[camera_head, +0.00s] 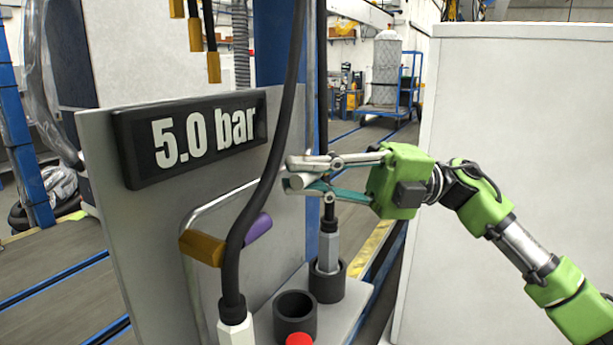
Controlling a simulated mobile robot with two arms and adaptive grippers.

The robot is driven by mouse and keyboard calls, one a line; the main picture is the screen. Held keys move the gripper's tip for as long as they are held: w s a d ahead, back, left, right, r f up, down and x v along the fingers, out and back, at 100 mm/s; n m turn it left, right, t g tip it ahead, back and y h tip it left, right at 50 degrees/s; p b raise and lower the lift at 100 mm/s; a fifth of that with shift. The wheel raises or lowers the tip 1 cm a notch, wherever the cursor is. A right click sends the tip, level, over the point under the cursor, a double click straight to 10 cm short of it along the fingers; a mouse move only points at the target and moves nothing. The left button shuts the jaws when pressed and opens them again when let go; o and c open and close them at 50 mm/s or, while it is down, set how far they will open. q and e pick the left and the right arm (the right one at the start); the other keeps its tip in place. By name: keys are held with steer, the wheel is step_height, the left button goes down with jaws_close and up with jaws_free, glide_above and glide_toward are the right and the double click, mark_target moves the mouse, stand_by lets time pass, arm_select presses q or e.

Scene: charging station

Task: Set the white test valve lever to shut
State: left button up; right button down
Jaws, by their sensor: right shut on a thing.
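The white lever (301,181) shows as a short pale cylinder between the fingertips of my right gripper (292,174), in front of the grey panel (170,225). The gripper comes in from the right and is shut on it. The fingers hide part of the lever, and I cannot make out its pivot or its exact setting. A black display (195,136) on the panel reads 5.0 bar. My left gripper is not in view.
A thick black hose (268,180) hangs close left of the fingertips. Below are an empty black socket (295,316) and a red knob (299,339). A white cabinet (510,130) stands behind my right arm.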

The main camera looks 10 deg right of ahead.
steer(key=m+y, duration=0.1)
steer(key=m, duration=0.1)
steer(key=r+m+y, duration=0.1)
steer(key=shift+w+d+r+m+t+y+b, duration=0.1)
steer(key=shift+r+m+t+y+b, duration=0.1)
steer(key=shift+m+t+y+b, duration=0.15)
steer(key=shift+w+d+r+m+t+y, duration=0.1)
steer(key=shift+r+m+t+y, duration=0.1)
steer(key=shift+m+t+y, duration=0.3)
steer(key=shift+w+r+m+t+y, duration=0.15)
steer(key=shift+r+m+t, duration=0.1)
steer(key=shift+m, duration=0.5)
steer(key=shift+d+r+m+t+y, duration=0.15)
steer(key=shift+m+t+y, duration=0.2)
steer(key=shift+m, duration=0.25)
steer(key=shift+t, duration=0.25)
steer(key=shift+a, duration=0.1)
steer(key=c, duration=2)
jaws_free()
steer(key=v, duration=1.2)
steer(key=shift+w, duration=0.1)
